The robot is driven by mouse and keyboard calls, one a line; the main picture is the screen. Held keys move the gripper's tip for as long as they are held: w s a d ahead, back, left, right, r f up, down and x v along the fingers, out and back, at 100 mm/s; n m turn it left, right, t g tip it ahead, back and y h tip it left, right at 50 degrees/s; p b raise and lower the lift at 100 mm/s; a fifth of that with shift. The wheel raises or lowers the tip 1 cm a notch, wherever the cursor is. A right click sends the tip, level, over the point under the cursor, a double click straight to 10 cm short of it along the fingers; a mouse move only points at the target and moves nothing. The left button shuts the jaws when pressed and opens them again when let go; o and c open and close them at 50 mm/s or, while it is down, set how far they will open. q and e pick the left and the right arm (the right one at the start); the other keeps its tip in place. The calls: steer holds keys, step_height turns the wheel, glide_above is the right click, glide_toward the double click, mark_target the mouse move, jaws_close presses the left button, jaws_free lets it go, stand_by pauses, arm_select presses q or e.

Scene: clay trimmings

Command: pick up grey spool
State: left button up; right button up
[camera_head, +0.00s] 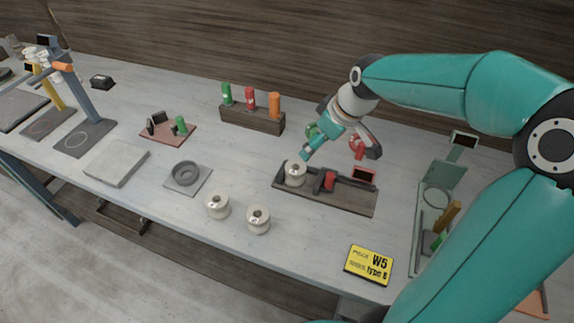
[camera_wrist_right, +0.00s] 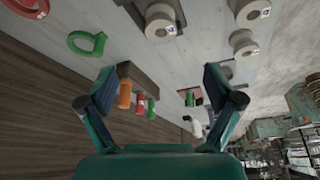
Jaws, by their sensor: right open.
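Three pale grey-white spools show in the head view, alike in colour. One spool (camera_head: 296,173) stands upright at the left end of a dark tray (camera_head: 345,202). Two more, a left spool (camera_head: 218,206) and a right spool (camera_head: 258,220), stand on the bare table. My right gripper (camera_head: 340,154) is open and empty above the back of the tray, one fingertip near the tray's spool. In the right wrist view, its fingers (camera_wrist_right: 159,84) are wide apart and that spool (camera_wrist_right: 160,24) lies beyond them. My left gripper is out of view.
Green (camera_wrist_right: 88,43) and red (camera_wrist_right: 30,6) rings lie near the tray. A wooden rack (camera_head: 252,118) holds green, red and orange bottles behind. A grey plate with a dark ring (camera_head: 186,174) is left of the spools. A yellow sign (camera_head: 369,264) is at front right.

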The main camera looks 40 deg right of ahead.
steer(key=p, duration=0.1)
glide_above(295, 167)
steer(key=s, duration=0.4)
steer(key=f, duration=1)
steer(key=shift+w+a+f, duration=0.1)
steer(key=shift+w, duration=0.1)
steer(key=shift+w+a+f+p, duration=0.1)
steer(key=shift+w+f+p, duration=0.15)
steer(key=shift+f+p, duration=0.05)
steer(key=x, duration=0.1)
steer(key=p+x, duration=0.1)
steer(key=x, duration=0.1)
steer(key=shift+w+a, duration=0.1)
steer(key=shift+w, duration=0.2)
steer(key=shift+w+f, duration=0.3)
steer(key=shift+f, duration=0.3)
steer(key=c, duration=1.6)
steer(key=shift+o, duration=0.2)
steer(key=shift+r, duration=0.1)
steer(key=shift+r, duration=0.1)
step_height(295, 167, up, 20)
steer(key=b, duration=0.1)
steer(key=shift+b, duration=0.4)
